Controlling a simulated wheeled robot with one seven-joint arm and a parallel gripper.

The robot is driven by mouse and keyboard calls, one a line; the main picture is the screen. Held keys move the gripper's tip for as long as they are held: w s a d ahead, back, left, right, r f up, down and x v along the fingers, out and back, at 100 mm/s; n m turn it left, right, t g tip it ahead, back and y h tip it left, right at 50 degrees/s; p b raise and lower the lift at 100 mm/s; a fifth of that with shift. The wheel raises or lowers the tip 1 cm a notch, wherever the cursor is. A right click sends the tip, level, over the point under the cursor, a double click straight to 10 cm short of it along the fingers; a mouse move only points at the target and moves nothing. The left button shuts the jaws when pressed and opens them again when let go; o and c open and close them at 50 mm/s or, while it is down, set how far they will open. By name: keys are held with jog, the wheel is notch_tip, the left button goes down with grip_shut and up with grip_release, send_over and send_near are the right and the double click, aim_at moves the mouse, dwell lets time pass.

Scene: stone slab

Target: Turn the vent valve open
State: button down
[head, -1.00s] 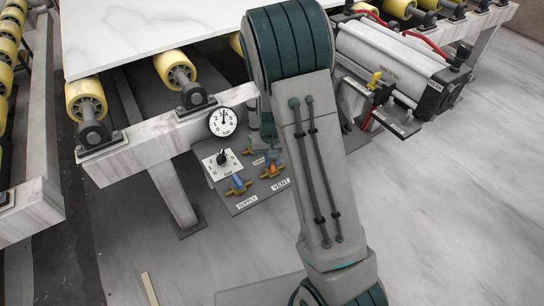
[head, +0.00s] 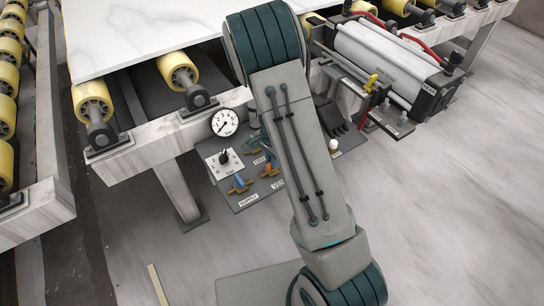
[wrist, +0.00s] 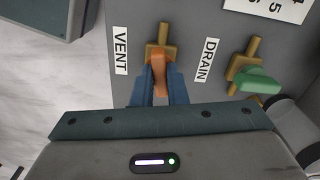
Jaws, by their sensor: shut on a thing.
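The vent valve (wrist: 163,38) has a brass body and an orange lever (wrist: 159,72), beside the label VENT (wrist: 120,50) in the wrist view. My gripper (wrist: 160,88) is shut on the orange lever, with a blue finger on each side. The lever points toward my gripper, roughly in line with the visible brass stub.
The drain valve's green lever (wrist: 260,80) is close on the right. The blue supply lever (head: 240,182), a dial knob (head: 224,158) and a round gauge (head: 224,122) are on the panel's left. Rollers carry the stone slab (head: 130,30) above. A pneumatic cylinder (head: 385,60) stands at right.

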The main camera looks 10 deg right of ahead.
jog(key=shift+m+p, duration=0.5)
jog(key=shift+m, duration=0.6)
jog(key=c, duration=1.4)
grip_release()
jog(key=shift+c, duration=0.2)
notch_tip(320, 180, up, 14)
jog(key=p, duration=0.2)
jog(key=shift+p, duration=0.35)
jog(key=shift+f, duration=0.1)
